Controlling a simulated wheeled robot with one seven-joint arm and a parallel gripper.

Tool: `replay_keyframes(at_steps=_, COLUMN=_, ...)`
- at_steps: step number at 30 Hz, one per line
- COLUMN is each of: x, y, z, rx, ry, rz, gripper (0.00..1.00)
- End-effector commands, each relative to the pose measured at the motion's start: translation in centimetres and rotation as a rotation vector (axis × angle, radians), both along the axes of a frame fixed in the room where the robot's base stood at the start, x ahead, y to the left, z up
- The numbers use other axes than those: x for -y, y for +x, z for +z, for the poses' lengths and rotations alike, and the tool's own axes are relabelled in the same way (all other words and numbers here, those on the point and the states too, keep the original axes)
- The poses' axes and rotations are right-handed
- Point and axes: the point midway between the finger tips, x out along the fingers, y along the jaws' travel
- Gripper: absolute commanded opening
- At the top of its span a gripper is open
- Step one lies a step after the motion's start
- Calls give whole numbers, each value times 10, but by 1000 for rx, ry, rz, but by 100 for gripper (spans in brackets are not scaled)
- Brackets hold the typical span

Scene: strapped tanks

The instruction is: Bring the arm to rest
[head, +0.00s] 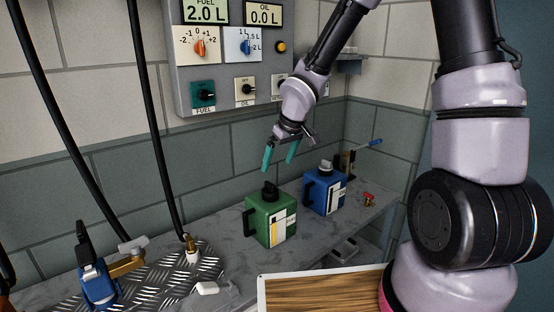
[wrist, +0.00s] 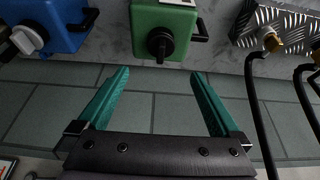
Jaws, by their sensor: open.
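My gripper (head: 279,157) hangs above the bench in the head view, with its two teal fingers apart and nothing between them. In the wrist view my gripper (wrist: 158,95) also shows open and empty. The green tank (head: 268,222) with a black cap stands upright on the bench below the fingers, apart from them; it shows in the wrist view too (wrist: 165,18). The blue tank (head: 324,193) stands upright to its right, also apart from my gripper; it is at the upper left of the wrist view (wrist: 62,22).
A control panel (head: 236,63) reads FUEL 2.0 L and OIL 0.0 L on the wall behind. Black hoses (head: 153,120) hang at the left over a metal tread plate (head: 160,283). A small red-handled valve (head: 369,198) lies right of the blue tank. A wood-topped surface (head: 320,292) is in front.

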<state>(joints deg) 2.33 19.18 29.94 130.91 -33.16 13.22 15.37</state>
Motion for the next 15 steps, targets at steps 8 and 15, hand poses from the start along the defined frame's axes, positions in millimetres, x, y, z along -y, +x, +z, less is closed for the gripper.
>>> replay_keyframes(at_steps=8, x=47, y=-3, z=49, rx=47, ry=-52, rz=-150, gripper=100)
replay_keyframes(at_steps=15, x=110, y=-34, z=122, rx=90, ry=-56, rz=-399, gripper=100)
